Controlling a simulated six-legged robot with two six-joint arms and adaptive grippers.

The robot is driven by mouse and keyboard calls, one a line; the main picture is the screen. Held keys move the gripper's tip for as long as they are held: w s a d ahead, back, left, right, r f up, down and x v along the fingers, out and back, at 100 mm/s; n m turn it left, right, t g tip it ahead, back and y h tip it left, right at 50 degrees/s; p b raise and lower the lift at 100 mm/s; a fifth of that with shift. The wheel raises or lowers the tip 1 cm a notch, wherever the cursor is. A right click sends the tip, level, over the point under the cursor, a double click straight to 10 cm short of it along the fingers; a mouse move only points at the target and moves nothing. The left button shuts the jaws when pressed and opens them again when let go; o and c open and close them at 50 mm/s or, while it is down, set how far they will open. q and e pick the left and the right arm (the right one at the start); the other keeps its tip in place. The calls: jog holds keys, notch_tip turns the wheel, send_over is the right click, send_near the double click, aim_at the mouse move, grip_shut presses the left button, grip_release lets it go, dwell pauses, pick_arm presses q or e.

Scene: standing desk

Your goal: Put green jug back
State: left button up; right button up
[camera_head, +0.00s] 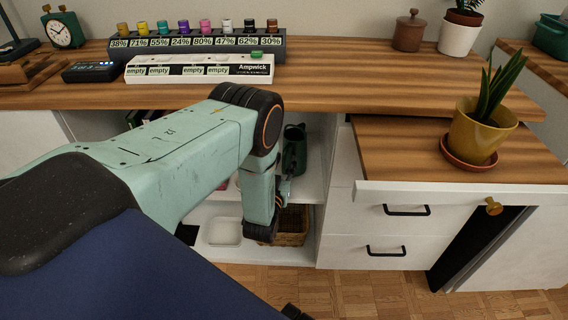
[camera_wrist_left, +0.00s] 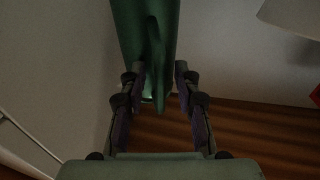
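The green jug (camera_head: 294,150) stands on a white shelf under the desk, seen past my left arm in the head view. In the left wrist view the jug (camera_wrist_left: 128,22) fills the top middle, its handle pointing towards me. My left gripper (camera_wrist_left: 160,68) has a finger on each side of the handle, with gaps showing, so it looks open around the handle and not closed on it. In the head view my left gripper (camera_head: 284,188) is small and partly hidden by my wrist, just below the jug. My right gripper is not seen.
The wooden desktop (camera_head: 330,84) lies above the shelf. A wicker basket (camera_head: 292,226) and a white tray (camera_head: 222,232) are on the lower level. White drawers (camera_head: 350,215) stand to the right, with a potted plant (camera_head: 480,130) on top. A labelled power strip (camera_head: 200,69) lies on the desk.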

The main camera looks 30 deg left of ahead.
pick_arm(q)
jog(key=shift+r, duration=0.1)
jog(key=shift+s+d, duration=0.1)
jog(key=shift+s, duration=0.1)
jog(key=s+d+f+m+g+h+p, duration=0.1)
jog(key=s+d+f+g+h+p, duration=0.25)
jog(key=s, duration=0.65)
jog(key=s+d+f+m+g, duration=0.1)
jog(key=s+d+f+g, duration=0.2)
jog(key=s+d+g, duration=0.45)
jog(key=s+d+r+g+h, duration=0.1)
jog(key=s+r+g, duration=0.1)
jog(key=s, duration=0.9)
jog(key=s+d+r+m+g+h, duration=0.1)
jog(key=s+g, duration=0.3)
jog(key=s, duration=0.7)
jog(key=shift+d+r+m+h, duration=0.35)
jog(key=shift+d+h, duration=0.1)
jog(key=shift+d, duration=0.3)
jog(key=shift+r+p, duration=0.1)
jog(key=shift+p, duration=0.25)
notch_tip(320, 180, up, 5)
jog(key=p, duration=0.5)
